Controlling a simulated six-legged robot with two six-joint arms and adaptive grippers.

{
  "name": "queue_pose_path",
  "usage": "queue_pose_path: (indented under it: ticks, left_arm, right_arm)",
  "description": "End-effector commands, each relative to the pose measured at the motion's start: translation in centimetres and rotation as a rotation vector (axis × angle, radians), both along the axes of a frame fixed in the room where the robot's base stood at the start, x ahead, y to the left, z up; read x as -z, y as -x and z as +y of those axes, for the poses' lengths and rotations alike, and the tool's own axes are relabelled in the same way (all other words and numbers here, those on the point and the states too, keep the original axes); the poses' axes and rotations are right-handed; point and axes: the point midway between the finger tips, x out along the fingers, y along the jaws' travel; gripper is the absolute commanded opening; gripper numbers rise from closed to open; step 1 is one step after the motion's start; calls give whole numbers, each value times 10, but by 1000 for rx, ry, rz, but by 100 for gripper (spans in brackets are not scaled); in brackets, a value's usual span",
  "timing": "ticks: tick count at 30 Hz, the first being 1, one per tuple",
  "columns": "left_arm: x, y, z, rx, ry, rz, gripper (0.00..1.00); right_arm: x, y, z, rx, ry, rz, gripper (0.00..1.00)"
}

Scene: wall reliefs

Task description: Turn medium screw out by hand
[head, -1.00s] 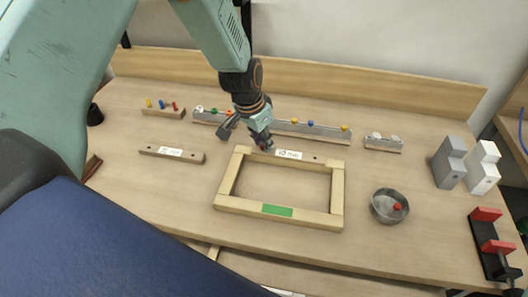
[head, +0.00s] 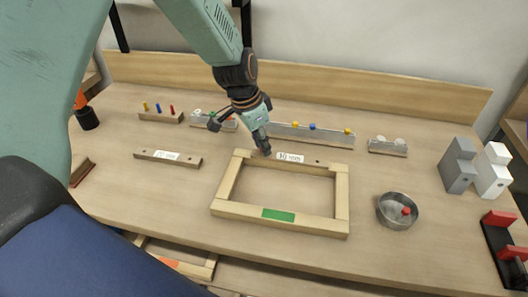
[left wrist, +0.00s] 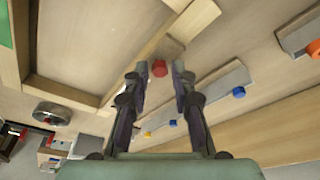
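My left gripper (head: 264,150) points down at the left end of the far bar of a wooden frame (head: 341,190). In the left wrist view its two fingers (left wrist: 159,70) stand apart. A red screw head (left wrist: 159,68) shows between the fingertips, with a visible gap on each side; contact is not visible. In the head view the gripper hides this red head. Which size the screw is cannot be told. A metal bowl (head: 384,212) with a red piece (head: 405,211) in it stands right of the frame. My right gripper is not in view.
A long rail (head: 335,139) with coloured screws lies behind the frame. A small rack (head: 160,118) with coloured pegs and a labelled bar (head: 168,158) lie at left. Grey (head: 458,170) and white (head: 492,172) blocks stand at right. The table inside the frame is clear.

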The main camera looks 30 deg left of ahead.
Motion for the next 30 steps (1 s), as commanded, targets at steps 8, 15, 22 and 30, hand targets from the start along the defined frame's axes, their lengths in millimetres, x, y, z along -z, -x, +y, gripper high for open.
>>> queue_pose_path:
  ticks: [8,15,22,30]
  left_arm:
    - [0,0,0,-1,0,0,0]
    - [-2,1,0,-58,-1,4,0]
    - [-4,2,-1,-212,-2,4,0]
    - [-4,2,-2,-353,-2,3,0]
  right_arm:
    - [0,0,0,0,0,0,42]
    - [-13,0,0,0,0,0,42]
    - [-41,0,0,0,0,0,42]
    - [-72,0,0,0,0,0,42]
